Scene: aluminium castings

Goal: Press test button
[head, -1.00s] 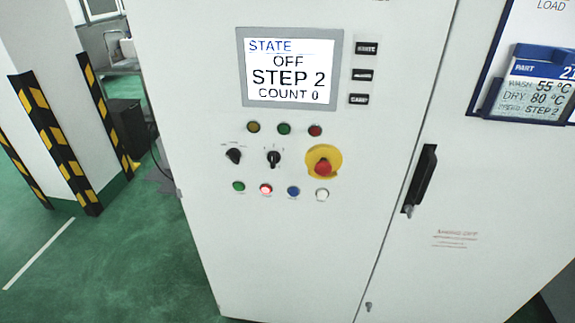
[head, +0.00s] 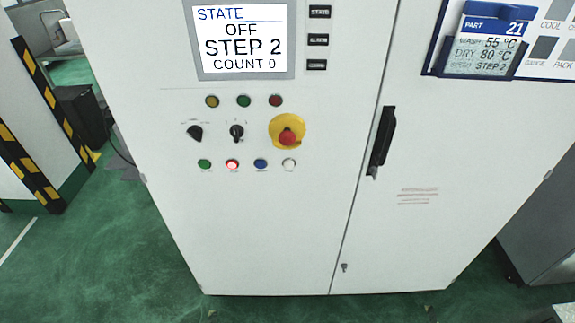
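A white control cabinet (head: 240,225) fills the middle of the head view. Its screen (head: 240,40) reads STATE OFF, STEP 2, COUNT 0. Below the screen is a row of yellow, green and red round lamps or buttons (head: 244,101). Under them are two black rotary knobs (head: 237,132) and a red emergency stop (head: 287,137) on a yellow disc. The lowest row has a green button (head: 204,164), a lit red button (head: 232,164), a blue button (head: 260,164) and a white button (head: 289,165). Their small labels are unreadable, so I cannot tell which is the test button. My gripper is not in view.
A black door handle (head: 382,140) is on the cabinet's right door. A part card holder (head: 488,40) reading PART 21 is at upper right. A pillar with yellow-black guards (head: 35,165) stands at left. Green floor (head: 110,255) is open at lower left.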

